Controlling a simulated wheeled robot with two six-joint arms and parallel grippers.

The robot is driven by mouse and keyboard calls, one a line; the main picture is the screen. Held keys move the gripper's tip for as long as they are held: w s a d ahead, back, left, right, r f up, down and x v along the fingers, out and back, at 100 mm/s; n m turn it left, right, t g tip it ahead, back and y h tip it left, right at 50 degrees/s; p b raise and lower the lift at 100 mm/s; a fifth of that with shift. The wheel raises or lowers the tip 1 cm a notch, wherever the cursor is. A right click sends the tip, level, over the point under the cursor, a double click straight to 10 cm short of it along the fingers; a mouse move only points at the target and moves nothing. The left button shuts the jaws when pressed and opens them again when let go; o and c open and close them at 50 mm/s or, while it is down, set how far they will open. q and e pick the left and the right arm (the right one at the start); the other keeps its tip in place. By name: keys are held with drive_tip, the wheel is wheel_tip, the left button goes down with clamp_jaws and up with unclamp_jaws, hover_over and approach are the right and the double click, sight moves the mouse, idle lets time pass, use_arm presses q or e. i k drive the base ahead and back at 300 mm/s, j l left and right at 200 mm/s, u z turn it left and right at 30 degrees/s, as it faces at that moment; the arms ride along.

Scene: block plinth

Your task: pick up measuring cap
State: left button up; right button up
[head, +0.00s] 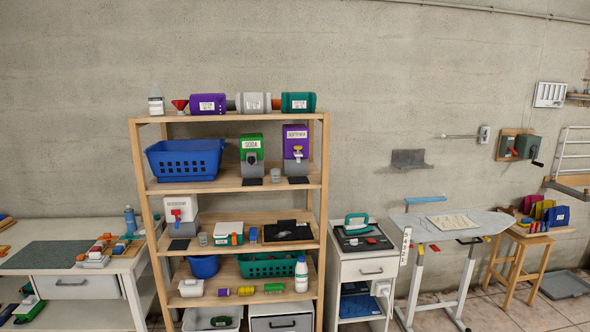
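A small grey cup (275,175) stands on the second shelf, between the green soda dispenser (251,146) and the purple softener dispenser (296,143). A similar small grey cup (203,239) stands on the third shelf, right of a white and grey dispenser with a red tap (181,210). Either could be the measuring cap; at this size I cannot tell which. Neither of my grippers is in view.
The wooden shelf rack (230,188) also bears a blue basket (185,160), a teal basket (267,266) and a white bottle (301,274). A cluttered bench (66,286) stands left; a white cabinet (365,270) and ironing board (487,222) stand right.

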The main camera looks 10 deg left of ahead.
sight(275, 176)
drive_tip(key=i+j+z, duration=0.2)
drive_tip(key=i+j, duration=0.25)
drive_tip(key=i, duration=0.2)
drive_tip(key=i+j+z, duration=0.15)
drive_tip(key=i+j, duration=0.4)
drive_tip(key=i, duration=0.1)
